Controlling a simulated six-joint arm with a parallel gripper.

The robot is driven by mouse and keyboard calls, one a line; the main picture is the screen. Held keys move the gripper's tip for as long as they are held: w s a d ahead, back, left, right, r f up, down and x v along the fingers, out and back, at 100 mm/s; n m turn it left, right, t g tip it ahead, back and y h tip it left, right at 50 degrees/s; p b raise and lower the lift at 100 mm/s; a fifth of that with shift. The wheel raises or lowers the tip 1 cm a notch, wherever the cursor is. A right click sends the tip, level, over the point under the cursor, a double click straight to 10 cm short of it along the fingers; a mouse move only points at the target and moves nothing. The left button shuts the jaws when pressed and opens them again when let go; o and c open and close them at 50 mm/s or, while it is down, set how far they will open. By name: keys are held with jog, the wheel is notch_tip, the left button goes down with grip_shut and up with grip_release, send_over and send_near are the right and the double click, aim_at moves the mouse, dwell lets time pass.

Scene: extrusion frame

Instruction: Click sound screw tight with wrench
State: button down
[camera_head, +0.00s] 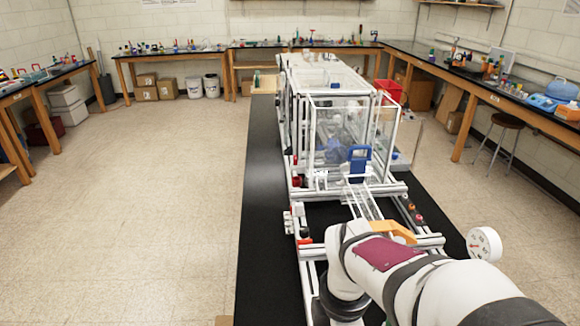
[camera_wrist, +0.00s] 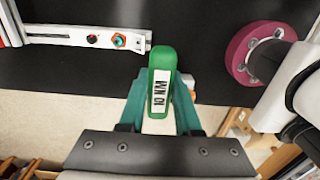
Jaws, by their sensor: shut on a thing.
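In the wrist view, my gripper (camera_wrist: 160,98) has teal fingers. The wrench is apart from both in the picture. In the head view my arm hides the gripper and wrench.
The head view shows a long extrusion frame (camera_head: 309,280) on a black table (camera_head: 262,215). Clear panels (camera_head: 330,115) enclose its far part, and a blue part (camera_head: 358,162) stands near its middle. Open floor (camera_head: 150,190) lies left; workbenches (camera_head: 500,95) line the walls.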

jog(key=shift+r, duration=3.25)
jog(key=w+f+n, duration=0.3)
jog(key=w, duration=0.4)
jog(key=w+f+n, duration=0.3)
jog(key=w, duration=0.5)
jog(key=shift+w+d+n, duration=0.15)
jog(key=shift+d+n, duration=0.1)
jog(key=shift+n, duration=0.05)
jog(key=shift+f, duration=2.9)
jog(key=shift+f, duration=0.6)
jog(key=shift+m, duration=2.3)
